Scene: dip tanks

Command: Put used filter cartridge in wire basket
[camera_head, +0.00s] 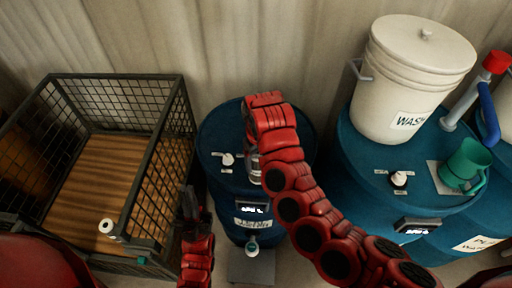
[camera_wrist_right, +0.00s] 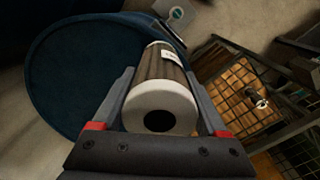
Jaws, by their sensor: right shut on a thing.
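The used filter cartridge (camera_wrist_right: 163,85) has a dark pleated body, a pale end cap with a round black hole, and a small white label. My right gripper (camera_wrist_right: 160,78) is shut on it, one finger along each side. In the head view the cartridge is mostly hidden by my right arm, over the left blue drum. The wire basket (camera_head: 160,168), with dark mesh sides and a wooden floor, stands at the left; its mesh also shows at the right of the right wrist view (camera_wrist_right: 285,125). My left gripper (camera_head: 192,205) is low beside the basket's right side; its finger gap is unclear.
The left blue drum (camera_head: 215,125) carries a small white-topped item (camera_head: 227,159) and a label. A white lidded bucket (camera_head: 415,75) and a green mug (camera_head: 468,162) stand on the right drum (camera_head: 365,160). A white ring-shaped item (camera_head: 107,227) sits at the basket's front rim.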

